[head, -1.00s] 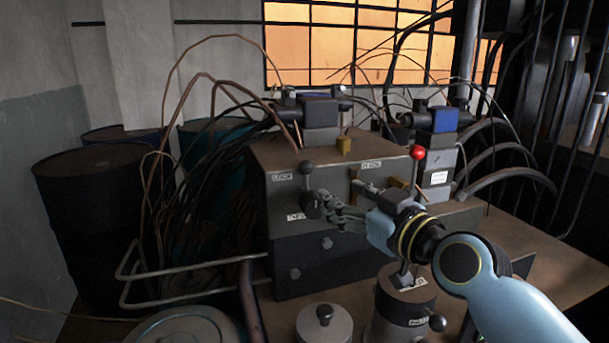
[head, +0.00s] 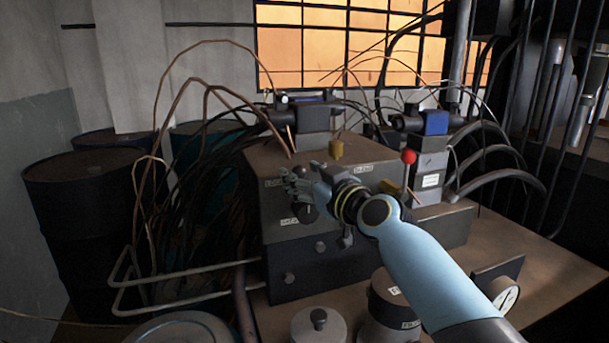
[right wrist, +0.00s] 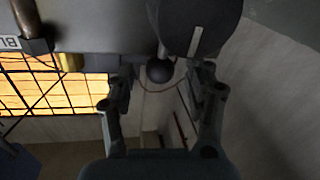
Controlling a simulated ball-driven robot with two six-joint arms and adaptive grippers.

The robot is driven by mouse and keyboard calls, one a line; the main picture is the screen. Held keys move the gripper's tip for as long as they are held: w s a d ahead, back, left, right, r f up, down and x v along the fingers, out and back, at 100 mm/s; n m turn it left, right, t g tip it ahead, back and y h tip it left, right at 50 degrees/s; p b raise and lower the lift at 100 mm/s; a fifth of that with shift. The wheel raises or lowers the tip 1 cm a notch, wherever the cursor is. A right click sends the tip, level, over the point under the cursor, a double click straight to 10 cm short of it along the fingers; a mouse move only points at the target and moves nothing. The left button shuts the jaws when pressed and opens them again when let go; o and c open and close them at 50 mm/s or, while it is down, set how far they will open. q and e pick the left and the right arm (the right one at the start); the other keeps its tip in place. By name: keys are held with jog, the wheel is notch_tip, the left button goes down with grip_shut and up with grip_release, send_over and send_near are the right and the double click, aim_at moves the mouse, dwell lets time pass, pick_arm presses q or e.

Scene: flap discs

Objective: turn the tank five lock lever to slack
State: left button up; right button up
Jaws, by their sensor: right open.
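The lock lever shows in the right wrist view as a black ball knob (right wrist: 160,72) on a short stem from a dark round hub (right wrist: 198,25). A pale line marks the hub. My right gripper (right wrist: 165,78) is open, with its fingers on either side of the knob and a gap to each. In the head view my right gripper (head: 293,180) is at the front of the grey valve block (head: 330,224), above the dark hub (head: 308,213). There its fingers hide the knob. Small labels sit around the hub, too blurred to read surely. My left gripper is out of view.
A lidded canister (head: 390,310), a small round lid (head: 319,325) and a gauge (head: 504,297) are in front. Hoses and a bent rail (head: 185,273) lie left. Bench at right is partly clear.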

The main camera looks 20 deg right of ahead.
jog(key=shift+c, duration=0.3)
grip_shut()
